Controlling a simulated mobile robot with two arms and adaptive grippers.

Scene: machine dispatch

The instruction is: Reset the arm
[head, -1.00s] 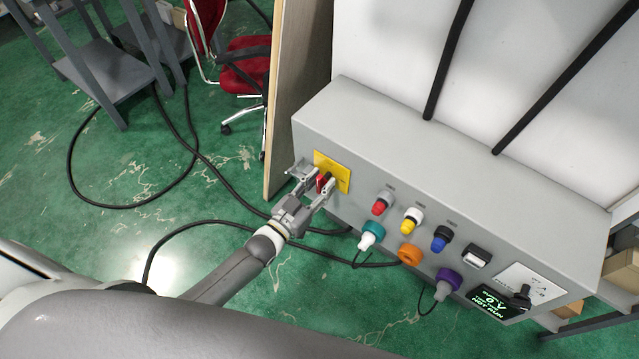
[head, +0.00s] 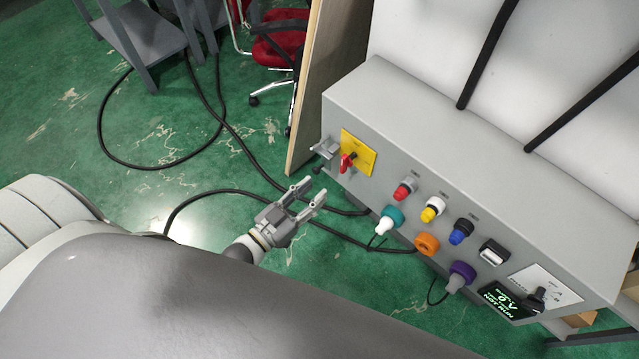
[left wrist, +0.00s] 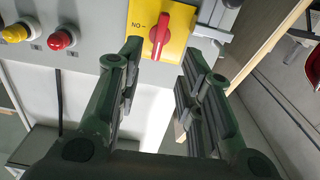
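My left gripper (head: 308,193) is in front of the grey control box (head: 400,110), below and to the left of the yellow plate with the red rotary switch (head: 347,162). Its two fingers are spread with nothing between them, and it is apart from the switch. In the left wrist view the open fingers (left wrist: 155,90) point toward the box, with the red switch (left wrist: 157,30) on its yellow plate beyond them; the marking "NO" shows beside the knob. My right gripper is in neither view.
The box face carries red (head: 404,188), yellow (head: 433,208) and blue (head: 461,230) buttons, teal (head: 390,218), orange (head: 427,244) and purple (head: 461,276) connectors, and a small display (head: 505,302). Black cables (head: 240,192) cross the green floor. A red chair (head: 280,40) stands behind.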

